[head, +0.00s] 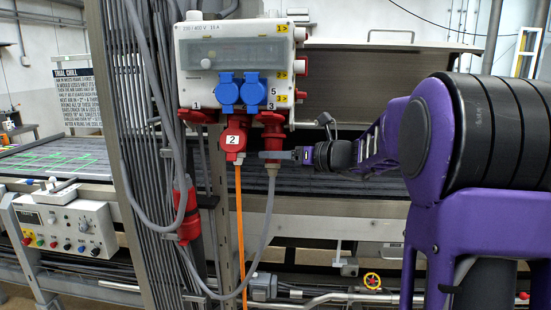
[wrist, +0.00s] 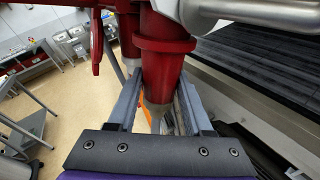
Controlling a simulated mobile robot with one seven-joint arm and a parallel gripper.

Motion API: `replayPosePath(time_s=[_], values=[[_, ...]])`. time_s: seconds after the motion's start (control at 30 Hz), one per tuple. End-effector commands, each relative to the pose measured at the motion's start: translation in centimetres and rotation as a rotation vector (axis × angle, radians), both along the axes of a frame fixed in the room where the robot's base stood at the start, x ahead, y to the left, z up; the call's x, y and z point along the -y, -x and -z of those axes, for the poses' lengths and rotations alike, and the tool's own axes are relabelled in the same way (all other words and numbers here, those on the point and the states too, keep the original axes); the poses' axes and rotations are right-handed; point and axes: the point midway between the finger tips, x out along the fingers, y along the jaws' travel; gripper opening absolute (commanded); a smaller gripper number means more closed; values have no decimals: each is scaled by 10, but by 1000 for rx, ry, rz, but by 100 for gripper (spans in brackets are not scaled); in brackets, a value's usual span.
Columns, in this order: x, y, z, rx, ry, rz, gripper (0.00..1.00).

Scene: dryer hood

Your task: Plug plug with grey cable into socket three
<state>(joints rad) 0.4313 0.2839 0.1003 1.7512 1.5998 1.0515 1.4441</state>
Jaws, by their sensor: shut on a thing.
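The red plug with grey cable (head: 271,143) is upright directly under socket three (head: 271,118), at the lower right of the grey distribution box (head: 240,50). Its top meets the red socket; I cannot tell how deep it sits. The grey cable (head: 268,205) hangs below it and curves left. My gripper (head: 271,155) reaches in from the right and is shut on this plug near its lower end. In the wrist view the plug's red body (wrist: 163,75) stands between my two fingers (wrist: 161,97), with a wider red collar above it.
A red plug marked 2 (head: 235,138) with an orange cable (head: 240,220) is close on the left. A red connector (head: 187,212) hangs on a grey cable further left. Blue sockets (head: 242,90) are above. A metal post (head: 225,230) and conveyor (head: 330,185) stand behind.

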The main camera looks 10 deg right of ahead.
Motion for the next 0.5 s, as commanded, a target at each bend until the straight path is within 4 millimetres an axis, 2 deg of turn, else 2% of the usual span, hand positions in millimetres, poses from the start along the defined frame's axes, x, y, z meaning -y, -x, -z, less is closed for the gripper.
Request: replayPosePath(time_s=[0.5], values=[[2,-5,-16,6,-2,1,0]])
